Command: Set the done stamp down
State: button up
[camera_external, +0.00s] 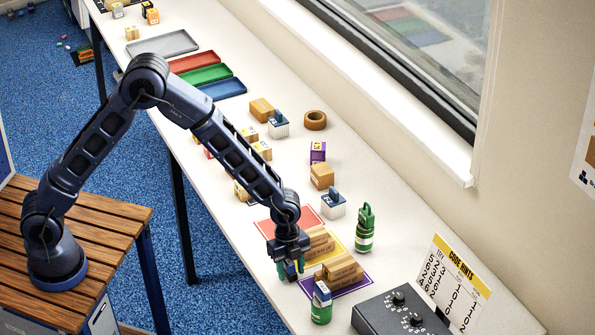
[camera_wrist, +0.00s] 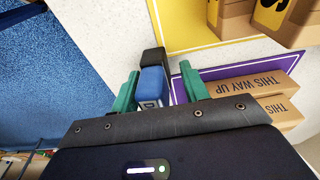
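My gripper (camera_external: 288,272) points down at the table's front edge, beside the left corner of the purple mat. In the wrist view, its green fingers (camera_wrist: 158,85) stand either side of a blue block with a black end (camera_wrist: 152,86), which seems to be the done stamp. A gap shows between the block and the right finger; the left finger looks close against it. The fingers appear open around it. The stamp's underside is hidden, and in the outside view the gripper mostly covers it.
Cartons lie on the purple mat (camera_external: 358,287) and yellow mat. A green bottle (camera_external: 365,230), a black control box (camera_external: 398,312) and a code sign (camera_external: 455,285) stand to the right. The table edge is close.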

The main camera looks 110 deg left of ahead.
jog(key=r, duration=0.4)
jog(key=a+r, duration=0.1)
jog(key=r, duration=0.3)
jog(key=s+r, duration=0.1)
jog(key=r, duration=0.3)
jog(key=shift+s+a+r, duration=0.1)
jog(key=shift+a+r, duration=0.05)
jog(key=shift+r, duration=0.25)
jog(key=s+d+r+n+t+y, duration=0.15)
jog(key=s+d+r+n, duration=0.25)
jog(key=s+d+r, duration=1.25)
jog(key=s+d+r+n+t, duration=0.1)
jog(key=s+d+r+n, duration=0.1)
jog(key=s, duration=1.1)
jog(key=s+d+r+n+t, duration=0.1)
jog(key=s+d+r+n, duration=0.2)
jog(key=s, duration=1)
jog(key=shift+d+r, duration=0.2)
jog(key=shift+d, duration=0.3)
